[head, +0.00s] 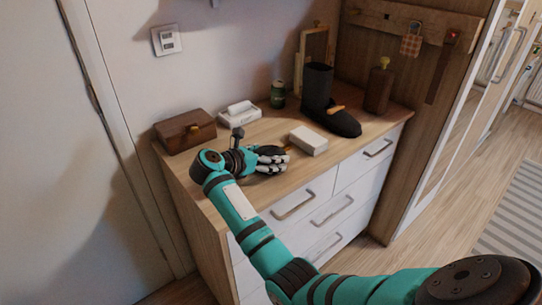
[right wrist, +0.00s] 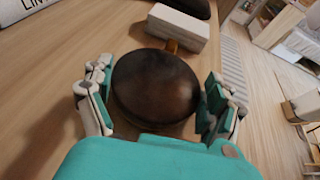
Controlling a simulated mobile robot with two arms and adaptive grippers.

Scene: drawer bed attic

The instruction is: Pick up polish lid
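A dark brown, round, flat-topped thing that looks like the polish lid (right wrist: 156,86) lies between the fingers of my right gripper (right wrist: 158,72) in the right wrist view. The fingers stand apart on its left and right sides, with narrow gaps seeming to show; whether any part touches it is hard to tell. In the head view my right gripper (head: 270,160) is low over the wooden dresser top (head: 240,189), near its front edge, and mostly hides the lid. A small orange-brown piece (right wrist: 171,47) shows just beyond the lid. My left gripper is out of view.
A white box (head: 308,140) stands just beyond the gripper. A dark boot (head: 318,92), green can (head: 278,94), brown bottle (head: 379,90), white dispenser (head: 239,117) and brown chest (head: 185,131) stand farther back. The dresser's front edge is close.

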